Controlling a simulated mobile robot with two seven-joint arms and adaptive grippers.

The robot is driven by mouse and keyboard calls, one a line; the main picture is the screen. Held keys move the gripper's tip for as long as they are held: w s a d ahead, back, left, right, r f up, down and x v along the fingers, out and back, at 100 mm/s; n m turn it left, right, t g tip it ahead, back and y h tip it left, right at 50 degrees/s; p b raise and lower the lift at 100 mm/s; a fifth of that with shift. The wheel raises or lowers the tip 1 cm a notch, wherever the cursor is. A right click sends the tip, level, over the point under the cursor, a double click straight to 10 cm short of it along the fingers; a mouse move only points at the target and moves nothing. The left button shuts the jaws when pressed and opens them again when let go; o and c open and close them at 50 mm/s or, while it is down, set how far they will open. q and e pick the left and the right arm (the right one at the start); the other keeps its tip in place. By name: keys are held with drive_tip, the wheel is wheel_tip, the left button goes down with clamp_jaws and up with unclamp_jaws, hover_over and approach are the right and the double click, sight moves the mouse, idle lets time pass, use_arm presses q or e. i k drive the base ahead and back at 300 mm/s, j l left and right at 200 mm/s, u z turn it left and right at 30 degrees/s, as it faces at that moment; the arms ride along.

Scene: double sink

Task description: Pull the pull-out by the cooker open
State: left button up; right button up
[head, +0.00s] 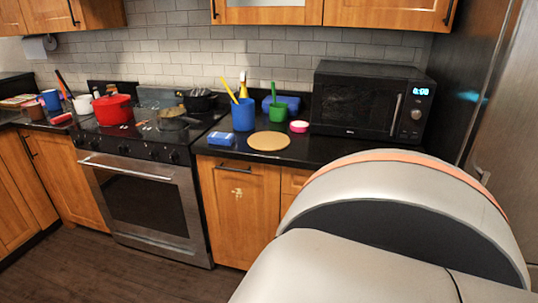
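The cooker (145,200) stands against the back wall, with a steel oven front and a dark glass window. Directly to its right is a wooden front (238,220) with a dark horizontal handle (234,169) near its top edge. I take this to be the pull-out; it looks flush with its neighbours, so closed. A small pale mark shows on its face. My grey arm link with an orange edge fills the lower right and hides the fronts further right. Neither gripper is in view.
The counter above the pull-out holds a blue cup (243,114), a round tan board (268,141), a green cup (275,115) and a black microwave (368,100). A red pot (113,109) is on the hob. The dark floor (75,268) before the cooker is clear.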

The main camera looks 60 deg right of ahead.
sight(241, 200)
drive_tip(key=z, duration=1.55)
